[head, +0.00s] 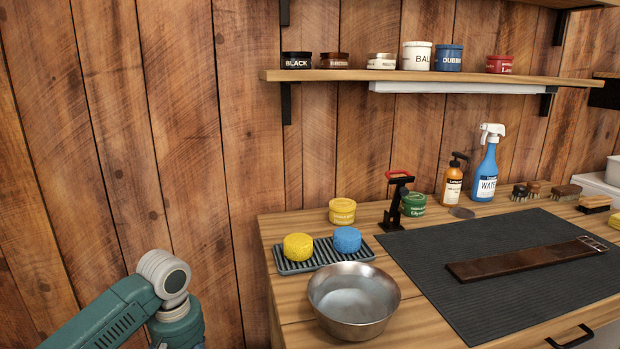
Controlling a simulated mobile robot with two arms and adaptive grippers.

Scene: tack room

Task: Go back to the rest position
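A teal and grey arm of mine (160,290) comes in at the lower left, beside the bench and in front of the wood wall. Its gripper is outside the picture. My other arm and gripper do not show. On the bench (300,335) a steel bowl (353,318) stands at the front left. A yellow sponge (298,247) and a blue sponge (347,240) sit on a dark ribbed tray (322,258) behind it. A brown leather strap (525,262) with a buckle lies on a dark mat (430,265).
A yellow tin (342,211), a green tin (413,205), a black stand with a red top (397,200), an amber pump bottle (452,184) and a blue spray bottle (486,170) line the bench's back. Brushes (565,193) stand at right. A shelf (440,76) holds several jars above.

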